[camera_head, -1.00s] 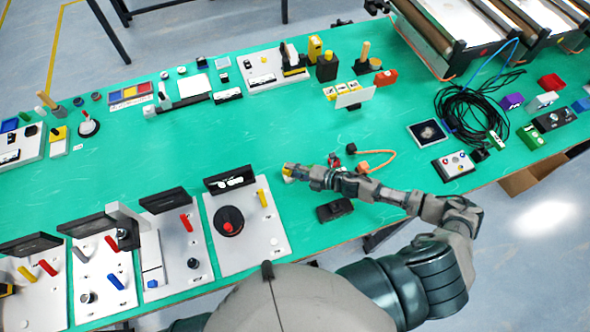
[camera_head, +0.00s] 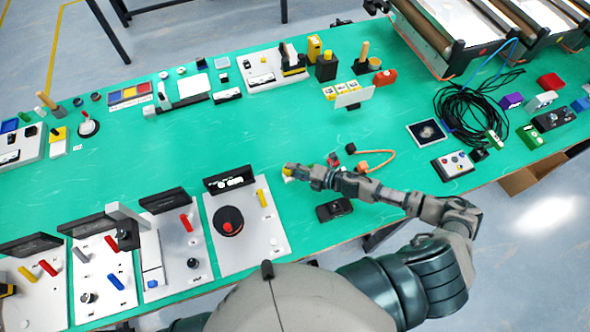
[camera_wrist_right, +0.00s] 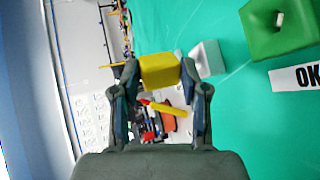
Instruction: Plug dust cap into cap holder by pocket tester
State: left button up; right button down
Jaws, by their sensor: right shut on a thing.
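My right gripper (camera_head: 294,172) reaches over the green table from the right. In the right wrist view its fingers (camera_wrist_right: 159,92) are shut on a small yellow block-like piece, likely the dust cap (camera_wrist_right: 158,70). A small white block (camera_wrist_right: 207,58), possibly the cap holder, is just right of the yellow piece in that view; I cannot tell whether they touch. In the head view the gripper mostly hides both. A black box (camera_head: 334,210), perhaps the pocket tester, lies below the gripper in the picture. My left gripper is not in view.
A panel with a red-and-black knob (camera_head: 228,221) stands left of my gripper. A green block (camera_wrist_right: 282,28) shows in the wrist view. The table's middle is clear.

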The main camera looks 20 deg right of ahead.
jog(key=shift+f+b, duration=0.65)
jog(key=shift+f, duration=0.2)
jog(key=shift+r, duration=0.15)
jog(key=shift+r+p, duration=0.45)
jog(key=shift+p, duration=0.25)
dwell(0.6)
dwell(0.5)
jog(key=shift+f+b, duration=0.4)
jog(key=shift+f, duration=0.2)
dwell(0.5)
jog(key=shift+r, duration=0.1)
